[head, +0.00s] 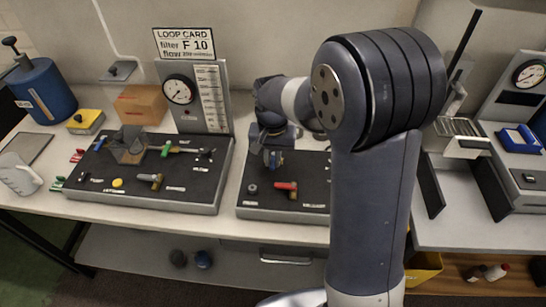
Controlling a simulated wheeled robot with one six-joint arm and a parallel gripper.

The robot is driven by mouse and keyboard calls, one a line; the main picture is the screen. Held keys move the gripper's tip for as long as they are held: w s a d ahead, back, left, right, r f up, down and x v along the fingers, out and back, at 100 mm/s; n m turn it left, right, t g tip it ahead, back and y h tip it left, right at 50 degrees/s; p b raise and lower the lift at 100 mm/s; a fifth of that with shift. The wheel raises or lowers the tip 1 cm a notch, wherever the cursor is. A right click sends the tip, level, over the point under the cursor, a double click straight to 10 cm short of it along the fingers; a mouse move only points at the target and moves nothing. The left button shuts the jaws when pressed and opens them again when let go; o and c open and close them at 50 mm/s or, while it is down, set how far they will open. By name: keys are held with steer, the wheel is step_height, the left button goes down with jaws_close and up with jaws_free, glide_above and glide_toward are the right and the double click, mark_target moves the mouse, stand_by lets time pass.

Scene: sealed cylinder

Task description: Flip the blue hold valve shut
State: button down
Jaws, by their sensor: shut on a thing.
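My gripper (273,163) points down over the back left part of the right-hand dark panel (262,206). It is shut on the blue hold valve (277,160), of which only a small blue patch shows between and beside the fingers. The fingers and wrist hide most of the valve, so I cannot tell which way its handle is turned.
A red-handled valve (286,187) sits just in front of my gripper. The left panel (150,195) carries a green-handled valve (168,149) and a yellow knob (117,183). A gauge board (207,100) stands behind. My arm hides the right panel's right side.

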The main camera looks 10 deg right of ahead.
mark_target(272, 163)
steer(key=c, duration=1.4)
jaws_free()
steer(key=shift+c, duration=0.2)
steer(key=shift+r, duration=0.1)
step_height(272, 163, up, 11)
steer(key=shift+f+b, duration=0.2)
steer(key=shift+b, duration=0.15)
step_height(272, 163, down, 11)
steer(key=shift+r+p, duration=0.15)
steer(key=shift+p, duration=0.2)
steer(key=shift+d+n, duration=0.15)
steer(key=shift+n, duration=0.55)
